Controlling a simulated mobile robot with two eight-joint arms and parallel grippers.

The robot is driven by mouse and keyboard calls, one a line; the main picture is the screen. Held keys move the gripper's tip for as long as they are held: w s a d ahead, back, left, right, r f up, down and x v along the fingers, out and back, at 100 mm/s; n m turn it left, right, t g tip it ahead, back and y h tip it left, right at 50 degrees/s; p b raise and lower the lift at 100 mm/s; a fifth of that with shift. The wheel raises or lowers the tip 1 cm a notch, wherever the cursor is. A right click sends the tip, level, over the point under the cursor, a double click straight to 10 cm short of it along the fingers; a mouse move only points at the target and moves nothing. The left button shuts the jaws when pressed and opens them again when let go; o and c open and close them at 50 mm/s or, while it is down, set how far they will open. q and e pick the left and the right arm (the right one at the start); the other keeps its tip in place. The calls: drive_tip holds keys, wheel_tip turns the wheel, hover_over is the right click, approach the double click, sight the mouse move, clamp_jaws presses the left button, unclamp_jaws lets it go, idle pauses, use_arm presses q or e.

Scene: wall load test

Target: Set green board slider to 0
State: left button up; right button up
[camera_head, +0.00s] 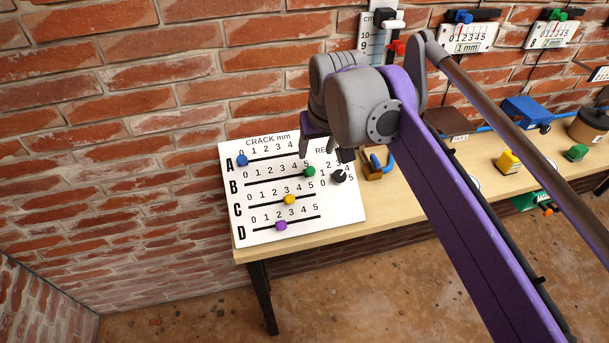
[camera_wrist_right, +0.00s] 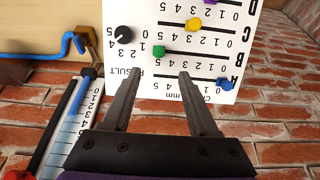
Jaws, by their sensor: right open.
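The white board (camera_head: 262,232) stands at the left end of the table with slider rows A to D. The green slider knob (camera_head: 310,171) is on row B near the right, high-number end. It also shows in the wrist view (camera_wrist_right: 158,50), where the board appears upside down. My right gripper (camera_head: 325,153) is open and empty just above the green knob in the head view. In the wrist view its fingers (camera_wrist_right: 158,78) point toward the board, apart, with the green knob beyond the gap between their tips. I see no contact with the knob. My left gripper is out of view.
On the board, the blue knob (camera_head: 242,160) is at the 0 end, with the yellow knob (camera_head: 289,200) and purple knob (camera_head: 281,225) below green. A black dial (camera_head: 338,176) sits right of green. A brown block with a blue hook (camera_head: 374,170) is close by. A brick wall rises behind.

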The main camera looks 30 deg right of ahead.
sight(311, 170)
drive_tip(key=b+x, duration=0.1)
drive_tip(key=x, duration=1)
drive_tip(key=shift+r, duration=0.1)
clamp_jaws()
idle(1.1)
